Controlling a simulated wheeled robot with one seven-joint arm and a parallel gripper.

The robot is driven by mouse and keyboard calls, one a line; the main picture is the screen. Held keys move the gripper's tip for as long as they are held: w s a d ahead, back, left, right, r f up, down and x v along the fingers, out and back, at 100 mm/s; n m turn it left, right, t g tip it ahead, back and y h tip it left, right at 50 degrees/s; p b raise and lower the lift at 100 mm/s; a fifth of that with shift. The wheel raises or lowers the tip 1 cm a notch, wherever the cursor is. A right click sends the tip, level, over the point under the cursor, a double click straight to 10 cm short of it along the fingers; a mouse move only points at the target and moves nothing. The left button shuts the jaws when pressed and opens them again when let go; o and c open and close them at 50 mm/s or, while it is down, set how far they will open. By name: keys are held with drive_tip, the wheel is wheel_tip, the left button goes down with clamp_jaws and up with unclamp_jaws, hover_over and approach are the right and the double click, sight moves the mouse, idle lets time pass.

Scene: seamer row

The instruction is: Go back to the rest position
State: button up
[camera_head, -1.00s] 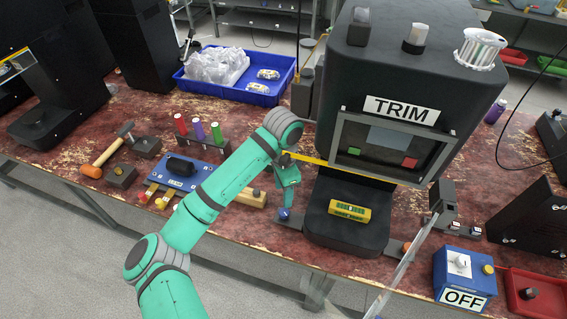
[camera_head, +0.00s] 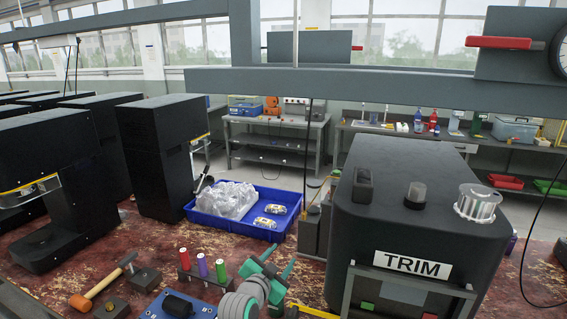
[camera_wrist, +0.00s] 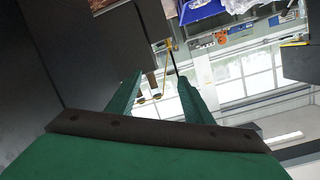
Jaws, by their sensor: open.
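My gripper (camera_head: 280,259) shows at the bottom middle of the head view, over the bench left of the black TRIM machine (camera_head: 411,262). In the wrist view my gripper (camera_wrist: 160,82) has its two green fingers apart with nothing between them. The wrist view is tilted and takes in windows, a dark machine body and part of the blue tray (camera_wrist: 200,10). Most of my arm is below the head view's edge.
The blue tray (camera_head: 228,221) with clear bags and small packs stands behind my gripper. A hammer (camera_head: 105,283), several coloured cylinders (camera_head: 202,265) and a blue fixture (camera_head: 152,310) lie to its left. Black machines (camera_head: 160,150) stand at the back left. A grey overhead beam (camera_head: 380,83) crosses above.

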drive_tip(key=s+d+f+n+t+y, duration=0.15)
drive_tip(key=s+f+n, duration=0.35)
drive_tip(key=s, duration=0.5)
drive_tip(key=s+d+f+n+y, duration=0.2)
drive_tip(key=s+f, duration=0.6)
drive_tip(key=s, duration=0.2)
drive_tip(key=s+d+f+n+t+y, duration=0.15)
drive_tip(key=s+f+n, duration=0.35)
drive_tip(key=s, duration=0.5)
drive_tip(key=s+a+r+m+g, duration=0.1)
drive_tip(key=s, duration=1.2)
drive_tip(key=s+a+r+m+g, duration=0.1)
drive_tip(key=s+a, duration=0.1)
drive_tip(key=s, duration=1.2)
drive_tip(key=shift+a+m, duration=0.2)
drive_tip(key=shift+m, duration=0.1)
drive_tip(key=shift+r, duration=0.1)
